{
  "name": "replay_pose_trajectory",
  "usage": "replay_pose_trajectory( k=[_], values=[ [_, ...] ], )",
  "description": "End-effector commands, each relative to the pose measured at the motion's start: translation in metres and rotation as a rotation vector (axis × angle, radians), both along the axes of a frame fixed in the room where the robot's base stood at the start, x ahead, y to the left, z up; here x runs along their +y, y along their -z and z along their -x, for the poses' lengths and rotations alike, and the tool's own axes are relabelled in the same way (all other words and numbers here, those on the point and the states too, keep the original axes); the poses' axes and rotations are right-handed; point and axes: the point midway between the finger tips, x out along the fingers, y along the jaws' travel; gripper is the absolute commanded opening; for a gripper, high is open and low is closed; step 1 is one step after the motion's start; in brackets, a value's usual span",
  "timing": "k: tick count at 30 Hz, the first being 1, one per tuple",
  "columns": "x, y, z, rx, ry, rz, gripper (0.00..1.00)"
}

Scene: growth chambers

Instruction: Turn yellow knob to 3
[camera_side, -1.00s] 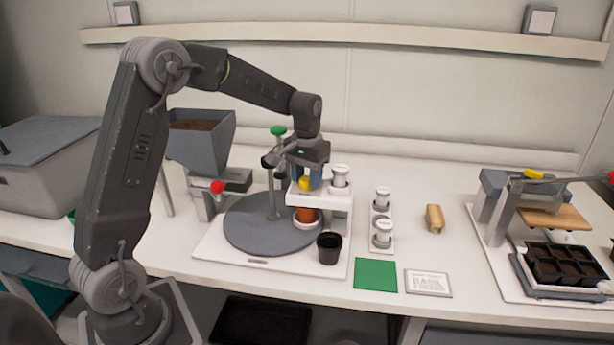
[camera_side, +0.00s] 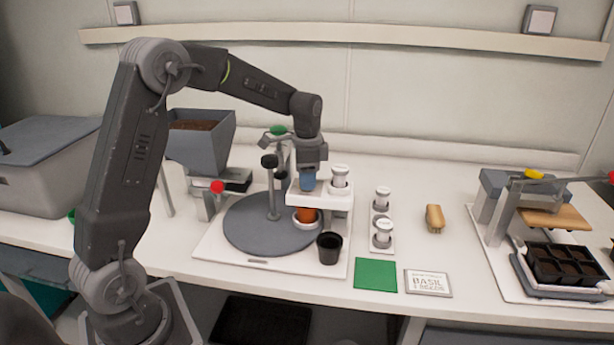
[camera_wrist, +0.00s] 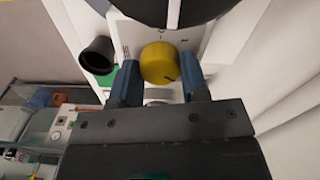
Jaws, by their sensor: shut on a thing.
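The yellow knob (camera_wrist: 159,62) shows in the wrist view between the two blue fingers of my gripper (camera_wrist: 159,80). A dark pointer line runs on the knob toward its lower right edge. My gripper is shut on the knob. In the side view my gripper (camera_side: 308,182) points down at the white dispenser stand (camera_side: 335,199), and the fingers hide the knob there. Tick marks show on the white plate (camera_wrist: 139,30) around the knob, but their numbers are too small to read.
A black cup (camera_side: 329,247) stands in front of the stand. A white-capped canister (camera_side: 340,176) is on the stand, right of my gripper. A green mat (camera_side: 375,275) lies in front.

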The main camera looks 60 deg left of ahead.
Motion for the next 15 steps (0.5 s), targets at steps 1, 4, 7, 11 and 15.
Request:
replay_pose_trajectory(
  k=[1,4,7,11,15],
  values=[
    [-0.0001,0.0005,0.0004,0.001,0.032,0.000,0.18],
    [-0.0001,0.0005,0.0004,0.001,0.093,0.000,0.18],
    [-0.0001,0.0005,0.0004,0.002,0.141,0.000,0.18],
    [0.0000,0.0005,0.0004,0.003,0.186,0.001,0.18],
    [0.0000,0.0005,0.0004,0.002,0.214,0.000,0.18]
  ],
)
